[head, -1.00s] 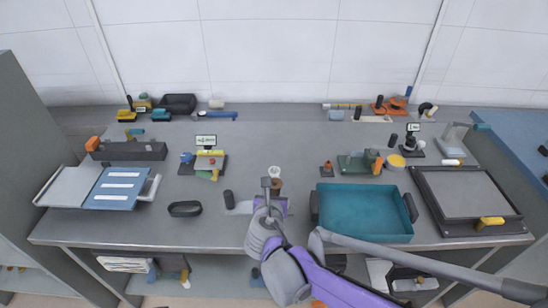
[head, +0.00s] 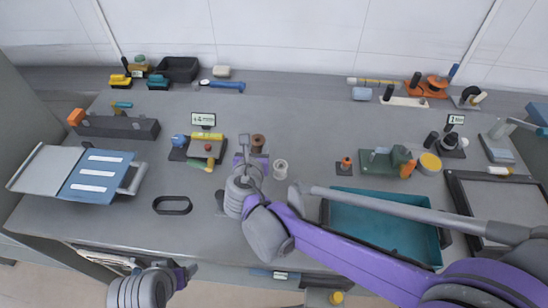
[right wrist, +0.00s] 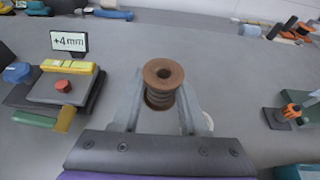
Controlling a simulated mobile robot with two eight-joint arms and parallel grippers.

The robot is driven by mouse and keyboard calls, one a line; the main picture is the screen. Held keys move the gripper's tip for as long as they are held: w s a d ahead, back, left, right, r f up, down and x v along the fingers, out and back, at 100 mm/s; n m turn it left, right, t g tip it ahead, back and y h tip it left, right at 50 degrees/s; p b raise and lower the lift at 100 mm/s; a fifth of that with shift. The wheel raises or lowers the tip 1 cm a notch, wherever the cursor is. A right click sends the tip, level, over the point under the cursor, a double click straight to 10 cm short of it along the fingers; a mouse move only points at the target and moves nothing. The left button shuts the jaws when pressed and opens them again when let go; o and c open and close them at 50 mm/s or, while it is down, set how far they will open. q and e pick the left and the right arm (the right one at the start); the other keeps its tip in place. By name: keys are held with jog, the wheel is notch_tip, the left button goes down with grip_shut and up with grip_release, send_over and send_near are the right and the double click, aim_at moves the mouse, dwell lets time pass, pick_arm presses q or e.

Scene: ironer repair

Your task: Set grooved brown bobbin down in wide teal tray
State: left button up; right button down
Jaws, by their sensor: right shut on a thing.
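The grooved brown bobbin (head: 258,143) is upright in my right gripper (head: 250,155), over the middle of the bench. The right wrist view shows the bobbin (right wrist: 161,84) between the two grey fingers of the shut gripper (right wrist: 160,100); its lower end is partly hidden. I cannot tell how high it is above the bench. The wide teal tray (head: 372,224) lies to the right, nearer the front edge; my right arm crosses over it and hides part of it. It looks empty where visible. My left gripper (head: 187,277) is low at the front left, its fingers unclear.
A pale spool (head: 280,169) stands just right of the held bobbin. A +4 mm gauge stand (head: 197,150) is close on the left. A small block with an orange knob (head: 345,166) and a green fixture (head: 388,162) stand behind the tray. A black oval ring (head: 172,205) lies front left.

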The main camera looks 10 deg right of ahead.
notch_tip(320, 180, down, 4)
jog(key=shift+s+f+b, duration=0.1)
jog(key=shift+b, duration=0.2)
jog(key=shift+f+b, duration=0.4)
jog(key=shift+f, duration=1.5)
jog(key=shift+f, duration=0.1)
jog(key=shift+c, duration=2.2)
grip_release()
